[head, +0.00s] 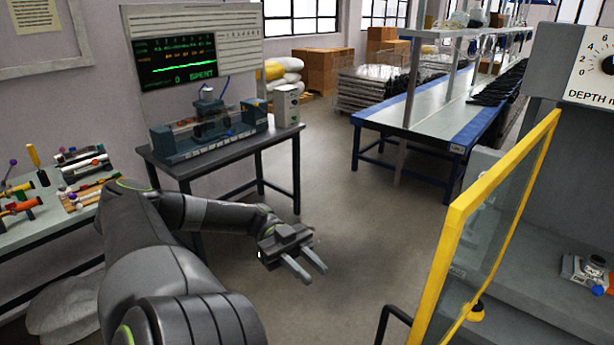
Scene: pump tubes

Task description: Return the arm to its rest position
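My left arm comes in from the lower left of the head view and reaches toward the middle. Its gripper (305,275) hangs over the open floor in front of the dark table. The two grey fingers are apart with nothing between them. The gripper touches nothing that I can see. My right gripper does not show in this view.
A dark table (275,136) holds a pump rig (208,122) below a screen. A bench (30,235) with tools and tubes stands left, near my arm. A yellow-framed glass door (447,270) of a grey machine stands open at right. The floor between is clear.

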